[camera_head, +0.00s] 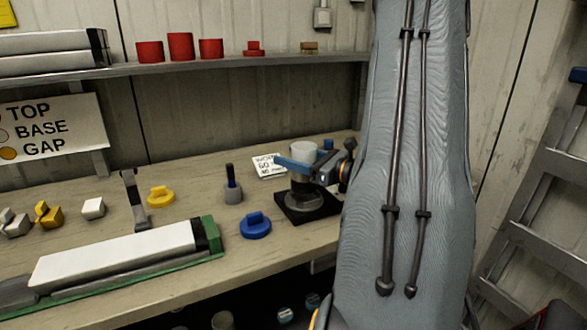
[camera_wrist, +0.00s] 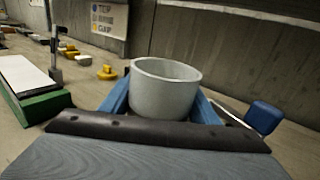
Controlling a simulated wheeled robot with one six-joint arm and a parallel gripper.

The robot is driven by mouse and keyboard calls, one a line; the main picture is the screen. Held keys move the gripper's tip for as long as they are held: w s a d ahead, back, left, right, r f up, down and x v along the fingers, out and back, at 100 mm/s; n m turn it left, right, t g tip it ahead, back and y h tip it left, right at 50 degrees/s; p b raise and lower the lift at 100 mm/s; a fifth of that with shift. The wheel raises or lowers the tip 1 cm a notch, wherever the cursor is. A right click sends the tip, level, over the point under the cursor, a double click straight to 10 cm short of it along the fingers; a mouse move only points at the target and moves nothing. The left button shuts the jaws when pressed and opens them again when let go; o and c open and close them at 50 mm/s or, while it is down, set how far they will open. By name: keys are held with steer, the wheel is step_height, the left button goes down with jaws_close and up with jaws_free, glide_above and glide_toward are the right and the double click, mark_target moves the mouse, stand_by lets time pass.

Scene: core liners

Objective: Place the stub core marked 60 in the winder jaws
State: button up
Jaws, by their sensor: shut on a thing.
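A pale grey hollow stub core (camera_wrist: 165,92) stands upright between the blue fingers of my gripper (camera_wrist: 163,105), with its open top facing up. No number shows on its visible side. In the head view, the core (camera_head: 303,151) shows above the blue fingers of my gripper (camera_head: 299,168), which is shut on it. They are over a dark round fixture on a black square base (camera_head: 307,208), likely the winder. The jaws are hidden by my gripper, and I cannot tell whether the core touches them.
A white card (camera_head: 266,166) lies behind the black base. A blue flanged piece (camera_head: 256,226), a grey cylinder with a dark post (camera_head: 233,190) and a yellow piece (camera_head: 160,196) stand to its left. A long white block (camera_head: 118,252) lies in a green-ended tray. Red pieces (camera_head: 181,47) sit on the shelf.

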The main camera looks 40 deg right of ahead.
steer(key=shift+f, duration=1.75)
steer(key=shift+f, duration=0.1)
steer(key=o, duration=1)
steer(key=b+v, duration=0.1)
steer(key=v, duration=1.1)
steer(key=shift+s, duration=0.1)
